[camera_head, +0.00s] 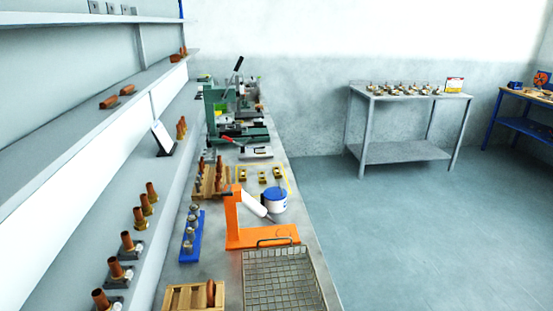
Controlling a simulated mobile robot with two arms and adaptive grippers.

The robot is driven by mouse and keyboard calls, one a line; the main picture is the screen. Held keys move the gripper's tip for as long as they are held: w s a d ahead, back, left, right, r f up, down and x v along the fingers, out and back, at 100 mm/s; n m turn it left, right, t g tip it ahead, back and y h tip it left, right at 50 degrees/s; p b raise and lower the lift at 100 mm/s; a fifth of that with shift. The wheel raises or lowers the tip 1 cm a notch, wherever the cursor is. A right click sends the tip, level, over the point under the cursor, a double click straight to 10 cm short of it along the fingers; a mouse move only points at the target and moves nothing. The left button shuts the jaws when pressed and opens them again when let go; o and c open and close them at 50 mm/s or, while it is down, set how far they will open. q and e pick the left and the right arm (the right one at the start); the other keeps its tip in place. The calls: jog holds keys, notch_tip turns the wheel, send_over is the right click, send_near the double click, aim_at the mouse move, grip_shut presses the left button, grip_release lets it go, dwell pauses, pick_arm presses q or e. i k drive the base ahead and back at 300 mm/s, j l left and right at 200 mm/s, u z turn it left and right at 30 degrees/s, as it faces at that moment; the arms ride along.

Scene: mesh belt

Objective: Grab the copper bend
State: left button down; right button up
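I cannot tell for sure which piece is the copper bend. Two short copper-coloured pieces lie on the upper left shelf, a nearer copper piece (109,102) and a farther copper piece (127,90). Another copper piece (211,291) stands in a small wooden rack (184,298) at the bottom of the view. Several upright copper tubes on brass fittings (127,241) line the lower left shelf. More copper pieces (219,170) stand in a wooden rack farther along the bench. Neither of my grippers is in view.
A wire mesh basket (283,283) sits at the bench's near right edge. Behind it are an orange stand (233,225), a blue-lidded tub (274,201) and a blue rack (186,250). A green machine (216,112) stands farther back. The floor (400,240) to the right is clear.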

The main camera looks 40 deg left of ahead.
aim_at(211, 291)
jog(key=u, duration=0.45)
jog(key=k+u, duration=0.1)
jog(key=u, duration=0.75)
jog(key=k+j+u, duration=0.1)
jog(key=u, duration=0.3)
jog(key=l+u, duration=0.3)
jog(key=l, duration=0.5)
jog(key=i, duration=0.05)
